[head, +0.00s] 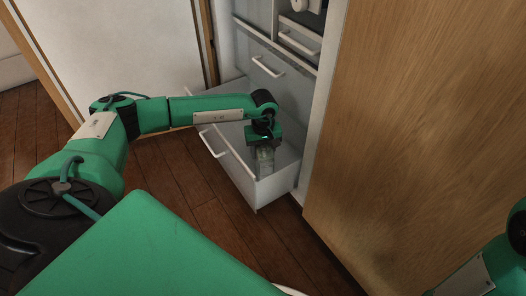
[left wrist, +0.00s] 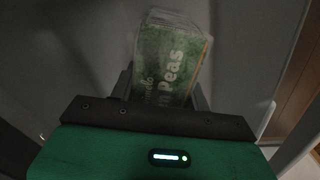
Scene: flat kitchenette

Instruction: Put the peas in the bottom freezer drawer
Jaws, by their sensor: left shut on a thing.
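The peas (left wrist: 168,62) are a green pack with "Peas" lettering, seen in the left wrist view between my left gripper's fingers. My left gripper (left wrist: 160,88) is shut on the pack. In the head view, my left gripper (head: 264,148) points down inside the open bottom freezer drawer (head: 236,172), and the pack (head: 265,160) shows dimly below it. I cannot tell whether the pack touches the drawer floor. The drawer is pulled out and has a white handle on its front. My right gripper is out of view; only part of that arm shows at the lower right.
Closed drawers with white handles (head: 268,66) stand above the open one. A wooden panel (head: 425,110) rises close on the right. A white door (head: 115,60) with a wooden edge is at the left. Wooden floor (head: 195,195) lies free in front of the drawer.

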